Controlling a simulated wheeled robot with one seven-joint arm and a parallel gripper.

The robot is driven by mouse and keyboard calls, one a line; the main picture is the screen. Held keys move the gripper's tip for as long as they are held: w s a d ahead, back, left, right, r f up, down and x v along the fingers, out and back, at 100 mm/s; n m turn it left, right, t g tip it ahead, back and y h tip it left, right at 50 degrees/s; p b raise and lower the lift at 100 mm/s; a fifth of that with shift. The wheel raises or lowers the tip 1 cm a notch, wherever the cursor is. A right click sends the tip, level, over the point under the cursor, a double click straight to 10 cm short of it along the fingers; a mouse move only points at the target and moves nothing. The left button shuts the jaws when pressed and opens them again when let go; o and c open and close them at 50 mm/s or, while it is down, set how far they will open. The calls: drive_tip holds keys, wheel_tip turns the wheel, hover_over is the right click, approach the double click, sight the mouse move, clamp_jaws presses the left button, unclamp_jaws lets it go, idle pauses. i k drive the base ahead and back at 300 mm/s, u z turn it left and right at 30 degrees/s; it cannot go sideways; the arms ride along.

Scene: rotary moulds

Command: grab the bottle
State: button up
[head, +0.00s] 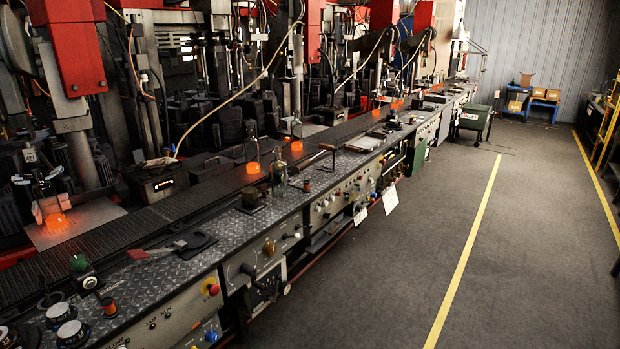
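A small clear, slightly greenish glass bottle (280,182) stands upright on the tread-plate ledge (230,222) along the front of the machine line, left of the picture's middle. Nothing I can see touches it. It is small and its outline is partly lost against the dark conveyor behind. My gripper is not in view.
A dark conveyor (185,200) with glowing orange pieces (253,167) runs behind the ledge. A flat dark disc tool (195,244) and a wooden-handled tool (325,151) lie on the ledge. A green cart (474,117) stands farther off. The grey floor (400,265) is clear.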

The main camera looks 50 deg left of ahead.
sight(278, 167)
drive_tip(key=u, duration=1.8)
drive_tip(key=i, duration=2.7)
drive_tip(key=u, duration=2.45)
